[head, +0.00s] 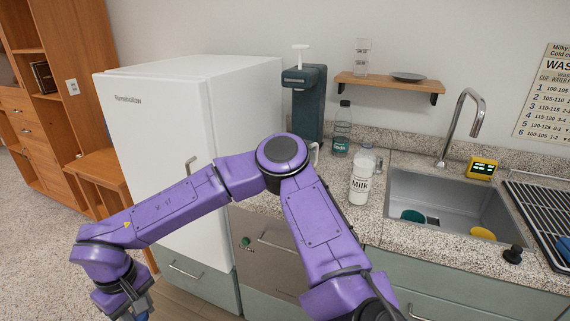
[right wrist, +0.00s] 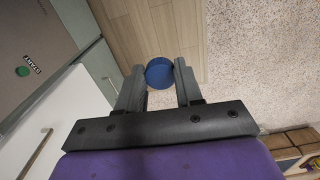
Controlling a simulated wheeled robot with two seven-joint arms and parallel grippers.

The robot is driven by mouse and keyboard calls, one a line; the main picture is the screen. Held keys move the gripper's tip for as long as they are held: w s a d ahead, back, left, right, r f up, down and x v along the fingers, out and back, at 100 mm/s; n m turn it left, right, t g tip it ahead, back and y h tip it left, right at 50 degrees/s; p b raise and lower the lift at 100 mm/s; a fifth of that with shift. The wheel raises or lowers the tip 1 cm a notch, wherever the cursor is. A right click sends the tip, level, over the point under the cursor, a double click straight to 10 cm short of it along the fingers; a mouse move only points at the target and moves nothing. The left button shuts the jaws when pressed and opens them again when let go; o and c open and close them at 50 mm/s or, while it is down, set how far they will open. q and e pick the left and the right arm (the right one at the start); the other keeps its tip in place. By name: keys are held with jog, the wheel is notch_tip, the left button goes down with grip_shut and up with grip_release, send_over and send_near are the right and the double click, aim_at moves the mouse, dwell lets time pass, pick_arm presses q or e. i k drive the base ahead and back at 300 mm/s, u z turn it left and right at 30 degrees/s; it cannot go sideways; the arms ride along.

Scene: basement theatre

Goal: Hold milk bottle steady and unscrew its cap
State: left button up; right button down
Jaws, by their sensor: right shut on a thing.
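The milk bottle (head: 360,184) stands upright on the counter, left of the sink, with a "Milk" label and a pale top. No gripper touches it. My right gripper (right wrist: 160,88) is shut on a round blue cap (right wrist: 160,72), held between its fingertips above the floor. In the head view the right arm folds over to the left, and its gripper (head: 134,308) is low at the bottom left edge, far from the bottle. A bit of blue shows there, mostly cut off. My left gripper is not in view.
A white fridge (head: 160,130) stands behind the arm. On the counter are a dark dispenser (head: 307,105), a clear bottle (head: 342,128) and a yellow timer (head: 481,168). The sink (head: 450,190) is right of the milk. Open floor (head: 50,220) lies at the left.

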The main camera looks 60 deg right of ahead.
aim_at(365, 159)
jog(key=k, duration=0.8)
jog(key=z, duration=1.5)
jog(key=i, duration=0.3)
jog(key=u, duration=0.1)
